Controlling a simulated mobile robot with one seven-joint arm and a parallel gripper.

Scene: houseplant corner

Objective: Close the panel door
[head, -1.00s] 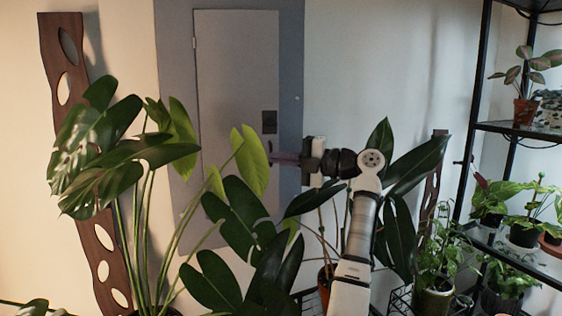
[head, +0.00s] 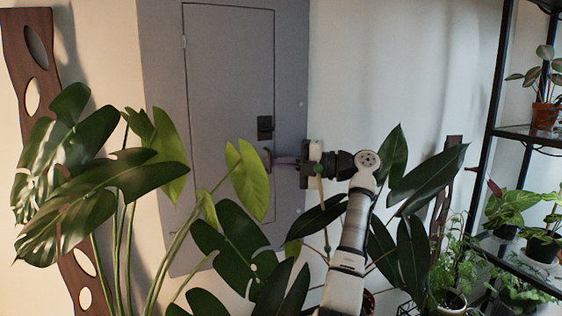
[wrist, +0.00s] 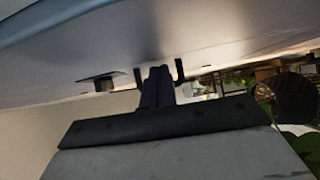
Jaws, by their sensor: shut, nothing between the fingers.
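The panel door (head: 228,90) is a grey rectangle in a grey wall frame (head: 160,110), hinged at its left edge. It looks flush or almost flush with the frame; a small gap cannot be ruled out. A dark latch (head: 265,128) sits near its right edge. My gripper (head: 272,160) is shut and empty, its tips at the door's right edge just below the latch, by a dark handle. In the wrist view, the shut fingers (wrist: 157,85) point at the door surface between two dark handle posts. Whether they touch the door is unclear. The latch also shows there (wrist: 97,82).
A large-leaved plant (head: 100,170) stands in front of the door's lower left, and more leaves (head: 235,250) surround my arm from below. A black shelf rack (head: 493,130) with potted plants stands at the right. A brown board with holes (head: 32,60) leans at the left.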

